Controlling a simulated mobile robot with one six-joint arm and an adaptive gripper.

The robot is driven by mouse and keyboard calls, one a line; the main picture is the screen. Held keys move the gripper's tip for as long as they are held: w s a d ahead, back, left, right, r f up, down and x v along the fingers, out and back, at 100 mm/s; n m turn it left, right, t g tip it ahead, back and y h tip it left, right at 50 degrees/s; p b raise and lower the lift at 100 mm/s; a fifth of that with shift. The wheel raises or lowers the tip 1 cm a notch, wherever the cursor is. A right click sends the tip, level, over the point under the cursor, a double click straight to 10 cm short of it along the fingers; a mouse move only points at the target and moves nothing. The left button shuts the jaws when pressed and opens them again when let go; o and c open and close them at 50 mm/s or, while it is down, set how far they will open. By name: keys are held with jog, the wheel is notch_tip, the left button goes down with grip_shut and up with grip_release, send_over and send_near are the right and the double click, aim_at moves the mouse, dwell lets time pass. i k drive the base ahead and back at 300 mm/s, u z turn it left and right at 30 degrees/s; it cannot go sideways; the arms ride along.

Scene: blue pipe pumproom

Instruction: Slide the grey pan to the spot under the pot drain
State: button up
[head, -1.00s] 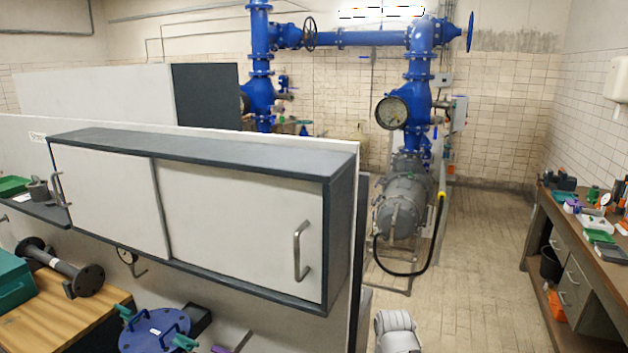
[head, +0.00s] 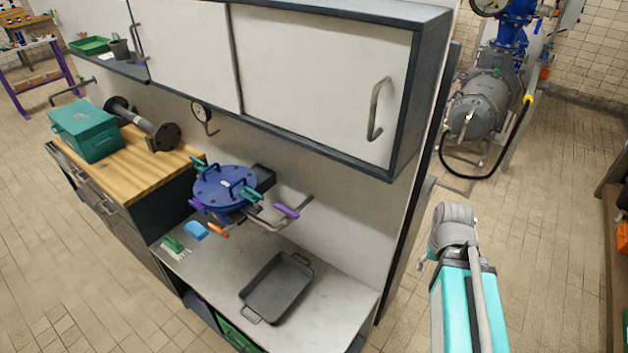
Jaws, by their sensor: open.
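The grey pan (head: 278,287) is a shallow rectangular tray with a handle at each end. It lies on the pale countertop (head: 345,300), right of the middle. The blue pot (head: 226,186) has a bolted lid with handles and sits against the back panel, higher than the pan and up-left of it. Pipework with an orange-tipped part (head: 218,231) and a purple-handled part (head: 286,211) shows below the pot. I cannot tell which piece is the drain outlet. My arm shows at the lower right, away from the counter. My gripper is not visible.
A blue item (head: 195,231) and a green-and-white brush-like item (head: 174,246) lie at the counter's left end. A wall cabinet (head: 310,80) overhangs the counter. A wooden bench (head: 140,150) with a teal box (head: 86,131) adjoins left. Floor in front is clear.

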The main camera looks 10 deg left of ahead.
aim_at(272, 292)
jog(key=u, duration=1.15)
jog(key=k, duration=0.55)
jog(key=u, duration=0.15)
jog(key=i, duration=0.5)
jog(key=z, duration=0.05)
